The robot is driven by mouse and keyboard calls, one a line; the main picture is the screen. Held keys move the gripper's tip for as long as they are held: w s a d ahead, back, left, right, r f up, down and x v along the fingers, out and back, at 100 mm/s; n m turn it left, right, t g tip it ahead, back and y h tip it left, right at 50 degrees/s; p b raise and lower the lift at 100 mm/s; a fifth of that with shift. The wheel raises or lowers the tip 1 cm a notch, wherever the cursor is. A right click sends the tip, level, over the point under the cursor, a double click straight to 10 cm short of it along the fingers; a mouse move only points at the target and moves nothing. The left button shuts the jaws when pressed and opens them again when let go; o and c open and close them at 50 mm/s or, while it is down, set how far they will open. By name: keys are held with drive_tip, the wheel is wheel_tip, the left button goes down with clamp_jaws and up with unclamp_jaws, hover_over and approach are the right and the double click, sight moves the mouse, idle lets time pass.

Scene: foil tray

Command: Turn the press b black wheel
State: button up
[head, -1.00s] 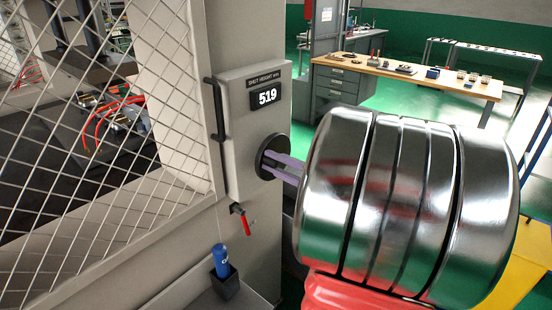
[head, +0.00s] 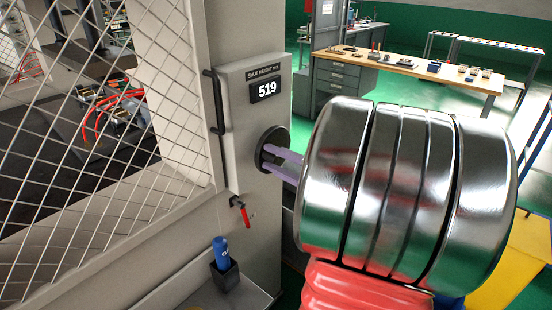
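The black wheel (head: 266,136) is on the side of a grey press box, below a display (head: 267,90) that reads 519 under the label SHUT HEIGHT mm. My gripper (head: 278,160) has pale purple fingers reaching to the wheel's face, overlapping its lower right part. A gap shows between the two fingers. Whether they touch or grip some part of the wheel is hard to tell.
A mesh guard door (head: 100,150) with a black handle (head: 216,105) is at left. A red-handled valve (head: 244,212) and a blue can (head: 220,252) in a black holder are below the wheel. A wooden workbench (head: 410,64) stands behind.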

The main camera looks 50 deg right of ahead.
drive_tip(key=shift+o, duration=0.5)
drive_tip(key=s+d, duration=0.1)
drive_tip(key=s, duration=1.2)
drive_tip(key=shift+s, duration=0.35)
idle(0.4)
drive_tip(key=w+a+f+n+g+y, duration=0.3)
drive_tip(key=w+a+n+g, duration=0.15)
drive_tip(key=a, duration=0.45)
drive_tip(key=w+a+f+n+g+y, duration=0.3)
drive_tip(key=w+a+n+g, duration=0.15)
drive_tip(key=a, duration=0.35)
drive_tip(key=s+a+n+g+h, duration=0.1)
drive_tip(key=s+a+n+h, duration=0.1)
drive_tip(key=a+n, duration=0.3)
drive_tip(key=s+a+n+g+h, duration=0.2)
drive_tip(key=a+n+h, duration=0.3)
drive_tip(key=a, duration=0.5)
drive_tip(key=shift+s, duration=0.75)
